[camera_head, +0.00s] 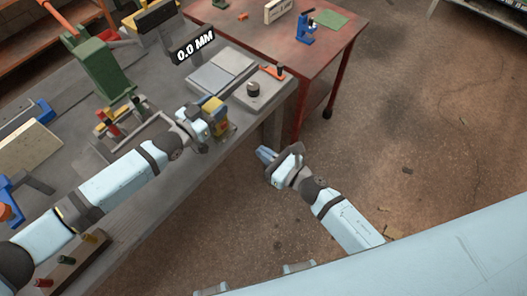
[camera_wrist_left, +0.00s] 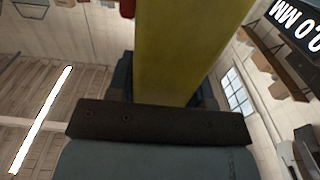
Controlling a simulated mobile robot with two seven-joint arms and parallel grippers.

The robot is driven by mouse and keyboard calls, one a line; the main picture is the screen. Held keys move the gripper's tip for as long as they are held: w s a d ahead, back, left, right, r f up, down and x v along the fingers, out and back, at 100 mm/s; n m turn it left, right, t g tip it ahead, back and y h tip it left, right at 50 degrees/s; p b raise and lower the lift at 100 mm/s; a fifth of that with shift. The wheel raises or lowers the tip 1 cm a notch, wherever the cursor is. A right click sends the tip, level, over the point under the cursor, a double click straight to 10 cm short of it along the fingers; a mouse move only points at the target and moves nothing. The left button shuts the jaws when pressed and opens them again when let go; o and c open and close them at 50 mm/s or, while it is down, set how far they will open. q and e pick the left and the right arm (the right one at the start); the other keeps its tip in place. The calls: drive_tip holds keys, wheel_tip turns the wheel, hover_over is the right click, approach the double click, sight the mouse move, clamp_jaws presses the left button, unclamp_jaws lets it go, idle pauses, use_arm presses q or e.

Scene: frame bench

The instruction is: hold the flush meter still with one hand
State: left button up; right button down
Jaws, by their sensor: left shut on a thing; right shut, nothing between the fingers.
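My right gripper (camera_head: 266,155) is shut and empty, above the floor, away from the bench.
Flat grey plates (camera_head: 222,70) and a block with a dark knob (camera_head: 254,92) lie on the bench beyond the left gripper. A green machine (camera_head: 102,68) stands at the left. A red table (camera_head: 320,62) stands behind. The floor to the right is open.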

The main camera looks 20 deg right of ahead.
use_arm(q)
drive_tip(key=o, duration=1)
drive_tip(key=shift+w+r, duration=0.1)
drive_tip(key=shift+w, duration=0.05)
drive_tip(key=shift+o, duration=0.2)
drive_tip(key=v, duration=1.2)
